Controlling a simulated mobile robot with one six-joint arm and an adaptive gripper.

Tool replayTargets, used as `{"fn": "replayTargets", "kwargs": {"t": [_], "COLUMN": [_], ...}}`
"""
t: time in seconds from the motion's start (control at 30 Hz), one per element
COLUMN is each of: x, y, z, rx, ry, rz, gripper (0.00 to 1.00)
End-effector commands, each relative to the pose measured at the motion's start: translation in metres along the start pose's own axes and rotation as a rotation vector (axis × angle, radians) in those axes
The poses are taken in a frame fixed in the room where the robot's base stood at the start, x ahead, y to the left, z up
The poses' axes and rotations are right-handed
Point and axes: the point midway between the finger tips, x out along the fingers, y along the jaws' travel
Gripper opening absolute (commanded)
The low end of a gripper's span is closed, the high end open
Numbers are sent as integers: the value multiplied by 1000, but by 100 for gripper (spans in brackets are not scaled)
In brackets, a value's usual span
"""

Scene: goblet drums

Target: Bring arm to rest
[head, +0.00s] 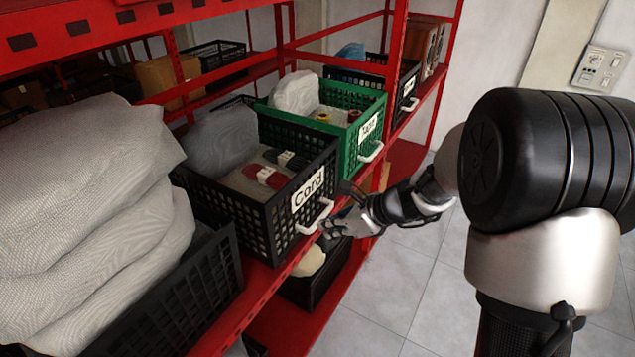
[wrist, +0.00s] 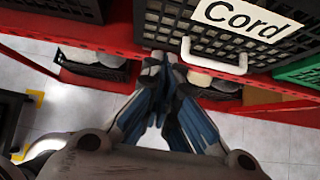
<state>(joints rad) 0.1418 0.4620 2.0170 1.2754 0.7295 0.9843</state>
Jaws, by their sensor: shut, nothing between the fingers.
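My gripper (head: 330,228) is in front of the red shelf, just beside the handle of the black crate labelled "Cord" (head: 268,222). In the wrist view my gripper (wrist: 160,62) has its fingers together with nothing between them. The white crate handle (wrist: 214,60) is to the right of the fingertips and looks free of them. My arm (head: 430,190) reaches from the right side of the head view toward the shelf.
The red shelf (head: 268,276) runs along the left. A green crate (head: 350,150) stands beyond the Cord crate. A crate with grey sacks (head: 90,200) is in the near left. A black bin (head: 318,284) sits lower down. Tiled floor (head: 390,290) on the right is clear.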

Motion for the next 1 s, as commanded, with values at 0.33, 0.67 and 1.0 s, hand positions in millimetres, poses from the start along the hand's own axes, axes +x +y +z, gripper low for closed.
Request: {"fn": "replayTargets", "kwargs": {"t": [0.33, 0.67, 1.0], "x": [-49, -158, -240], "y": [47, 152, 201], "z": [22, 0, -69], "rx": [-391, -1342, -2068], "ry": [49, 265, 586], "rz": [40, 169, 358], "gripper": [0, 0, 0]}}
